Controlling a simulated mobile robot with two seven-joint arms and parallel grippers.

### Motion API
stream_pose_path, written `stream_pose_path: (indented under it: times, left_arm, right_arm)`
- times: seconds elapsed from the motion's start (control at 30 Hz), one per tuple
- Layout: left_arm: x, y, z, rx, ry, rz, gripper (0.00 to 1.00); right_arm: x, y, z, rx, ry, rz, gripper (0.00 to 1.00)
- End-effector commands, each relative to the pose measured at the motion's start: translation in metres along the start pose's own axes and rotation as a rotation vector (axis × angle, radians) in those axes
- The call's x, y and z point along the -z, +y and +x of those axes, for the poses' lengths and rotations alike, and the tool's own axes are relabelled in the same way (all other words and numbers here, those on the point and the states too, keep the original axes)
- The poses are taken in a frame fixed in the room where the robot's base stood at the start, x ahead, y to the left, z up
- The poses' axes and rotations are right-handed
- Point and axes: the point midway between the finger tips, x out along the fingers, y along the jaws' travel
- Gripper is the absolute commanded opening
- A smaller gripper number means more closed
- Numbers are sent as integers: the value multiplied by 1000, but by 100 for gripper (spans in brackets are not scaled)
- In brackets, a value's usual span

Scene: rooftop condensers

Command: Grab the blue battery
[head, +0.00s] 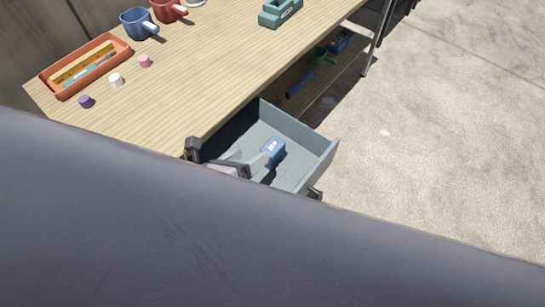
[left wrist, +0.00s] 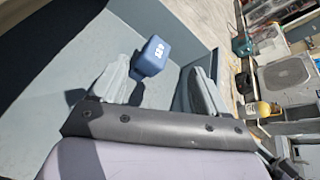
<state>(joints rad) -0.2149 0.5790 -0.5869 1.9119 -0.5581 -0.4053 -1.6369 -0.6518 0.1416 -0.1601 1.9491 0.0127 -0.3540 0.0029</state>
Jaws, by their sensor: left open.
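The blue battery (head: 273,148) is a small block with white marks on top. It lies inside the open grey drawer (head: 322,160) under the wooden bench. In the left wrist view the battery (left wrist: 152,57) is beyond the left finger's tip, nearer that finger than the other. My left gripper (head: 262,166) is over the drawer, right beside the battery. Its two grey fingers are spread apart in the left wrist view (left wrist: 160,75), with nothing held between them. Whether a finger touches the battery is unclear. My right gripper does not show.
The wooden bench top (head: 200,75) holds an orange tray (head: 118,46), a blue mug (head: 138,24), a red mug (head: 166,9), a teal block (head: 279,13) and several small caps. A lower shelf holds a green item (head: 320,57). Concrete floor (head: 440,130) at the right is clear.

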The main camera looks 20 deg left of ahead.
Motion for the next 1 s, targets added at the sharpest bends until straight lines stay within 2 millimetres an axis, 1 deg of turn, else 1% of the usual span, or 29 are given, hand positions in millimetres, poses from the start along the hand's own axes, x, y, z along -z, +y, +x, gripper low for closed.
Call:
stream_pose_path:
  times: [0.03, 0.1, 0.2, 0.3, 0.37, 0.6, 0.7, 0.93, 1.0]
  left_arm:
    - [6, 1, 4, 5, -3, 124, 74]
    - [9, 0, 7, 9, -8, 274, 74]
    - [13, -1, 9, 13, -13, 422, 74]
    - [14, -2, 12, 14, -18, 497, 74]
    - [14, -2, 18, 14, -20, 514, 74]
    - [13, -4, 56, 15, -20, 513, 74]
    - [13, -3, 68, 14, -18, 514, 74]
    - [13, -4, 81, 15, -18, 513, 74]
    - [12, -4, 88, 15, -19, 512, 74]
  right_arm:
    - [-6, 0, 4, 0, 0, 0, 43]
    - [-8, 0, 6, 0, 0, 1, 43]
    - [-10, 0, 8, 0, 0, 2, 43]
    - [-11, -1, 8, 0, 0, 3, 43]
    - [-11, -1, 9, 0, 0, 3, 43]
    - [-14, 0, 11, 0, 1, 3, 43]
    - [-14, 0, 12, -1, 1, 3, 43]
    - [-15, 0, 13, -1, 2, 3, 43]
    - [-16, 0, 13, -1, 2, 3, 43]
